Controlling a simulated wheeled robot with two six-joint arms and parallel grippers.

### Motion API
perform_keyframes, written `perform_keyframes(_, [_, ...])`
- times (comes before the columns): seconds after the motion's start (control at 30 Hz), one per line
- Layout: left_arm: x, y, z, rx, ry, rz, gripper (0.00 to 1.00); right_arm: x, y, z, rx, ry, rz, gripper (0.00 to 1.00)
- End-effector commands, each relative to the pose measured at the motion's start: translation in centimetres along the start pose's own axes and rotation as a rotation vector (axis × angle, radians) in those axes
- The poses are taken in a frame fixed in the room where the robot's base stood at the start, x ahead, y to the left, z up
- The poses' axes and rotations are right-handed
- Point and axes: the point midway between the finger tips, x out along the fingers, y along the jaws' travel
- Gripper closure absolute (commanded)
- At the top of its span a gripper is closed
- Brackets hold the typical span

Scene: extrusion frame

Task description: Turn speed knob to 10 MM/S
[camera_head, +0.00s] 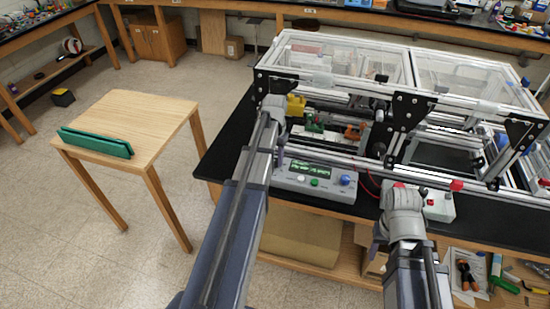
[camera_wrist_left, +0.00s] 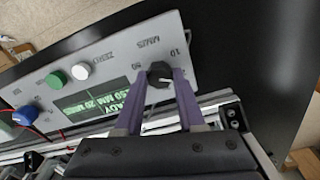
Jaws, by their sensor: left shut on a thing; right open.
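The grey control box (camera_head: 315,181) sits on the black bench top, with a lit green display (camera_head: 310,168). In the left wrist view the black speed knob (camera_wrist_left: 159,73) is at the panel's end, with "10", "MM/S" and "50" printed around it. My left gripper (camera_wrist_left: 160,84) has its purple fingers on either side of the knob, shut on it. The display (camera_wrist_left: 103,103) appears upside down and seems to read "20 MM/S". In the head view my left arm hides the knob. My right gripper (camera_head: 381,236) is open and apart from the box, its fingers mostly hidden.
The panel also carries a green button (camera_wrist_left: 56,79), a white button (camera_wrist_left: 80,71) and a blue knob (camera_wrist_left: 24,115). The extrusion frame (camera_head: 420,180) stands behind the box. A small white box with a red button (camera_head: 440,206) is at right. A wooden table (camera_head: 150,115) stands left.

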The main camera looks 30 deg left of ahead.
Motion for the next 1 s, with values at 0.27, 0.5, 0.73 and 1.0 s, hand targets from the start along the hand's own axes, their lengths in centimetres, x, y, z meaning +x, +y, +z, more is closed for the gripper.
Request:
perform_keyframes(0.27, [0.00,0.02,0.00,-0.263,0.000,0.000,1.00,0.00,0.00,0.00,0.000,0.000,0.000,0.50])
perform_keyframes(0.5, [0.00,0.03,0.00,-0.490,0.000,0.000,1.00,0.00,0.00,0.00,0.000,0.000,0.000,0.50])
perform_keyframes(0.73, [0.00,0.04,-0.01,-0.699,0.000,0.000,1.00,0.00,0.00,0.00,0.000,0.000,0.000,0.50])
perform_keyframes(1.0, [0.00,0.05,-0.01,-0.892,0.000,0.000,1.00,0.00,0.00,0.00,0.000,0.000,0.000,0.50])
